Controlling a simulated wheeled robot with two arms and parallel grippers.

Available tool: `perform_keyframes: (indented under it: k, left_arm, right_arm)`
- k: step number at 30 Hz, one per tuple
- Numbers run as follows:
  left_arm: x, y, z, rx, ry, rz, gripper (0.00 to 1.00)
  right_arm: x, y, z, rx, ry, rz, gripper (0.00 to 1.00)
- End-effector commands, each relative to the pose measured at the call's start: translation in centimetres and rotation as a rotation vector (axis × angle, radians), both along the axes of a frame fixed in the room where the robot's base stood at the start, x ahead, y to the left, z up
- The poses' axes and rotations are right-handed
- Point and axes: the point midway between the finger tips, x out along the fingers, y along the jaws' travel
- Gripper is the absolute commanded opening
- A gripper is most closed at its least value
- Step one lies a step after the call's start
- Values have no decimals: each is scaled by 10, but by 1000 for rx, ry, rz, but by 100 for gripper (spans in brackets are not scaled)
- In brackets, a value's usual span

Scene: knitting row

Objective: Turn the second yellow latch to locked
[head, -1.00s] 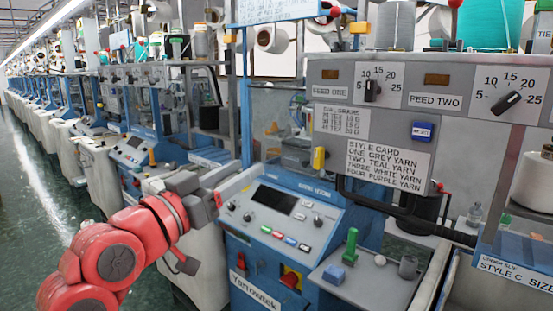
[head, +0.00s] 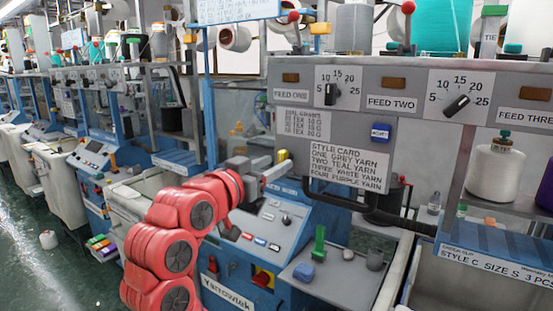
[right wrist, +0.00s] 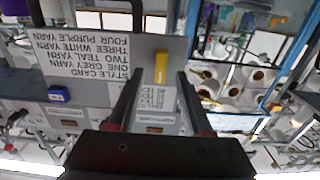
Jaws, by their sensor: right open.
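A yellow latch (head: 283,155) is on the grey panel, at the left end beside the yarn cards, and my gripper partly covers it. It also shows upright in the right wrist view (right wrist: 162,66), where the picture is upside down. I cannot tell which latch counts as second. My right gripper (head: 274,168) is at the latch in the head view. In the right wrist view the gripper (right wrist: 160,88) has its two fingers apart, with the latch in line with the gap just beyond the tips. I cannot tell contact. My left gripper is not in view.
A style card (head: 347,164) and a blue button (head: 381,132) are right of the latch. Feed dials (head: 331,94) are above.

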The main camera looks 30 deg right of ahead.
Motion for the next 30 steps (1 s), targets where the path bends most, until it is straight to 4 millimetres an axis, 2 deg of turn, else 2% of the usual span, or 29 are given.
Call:
perform_keyframes:
  k: [6,14,17,23,30]
  left_arm:
    - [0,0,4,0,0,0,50]
    - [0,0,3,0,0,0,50]
    - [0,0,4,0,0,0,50]
    - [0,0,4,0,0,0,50]
    - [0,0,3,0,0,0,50]
  right_arm:
    - [7,-17,0,2,1,0,50]
    - [7,-18,0,1,0,0,50]
    - [7,-18,-1,2,1,0,36]
    - [7,-17,-1,1,0,0,0]
    - [7,-17,-1,1,0,0,0]
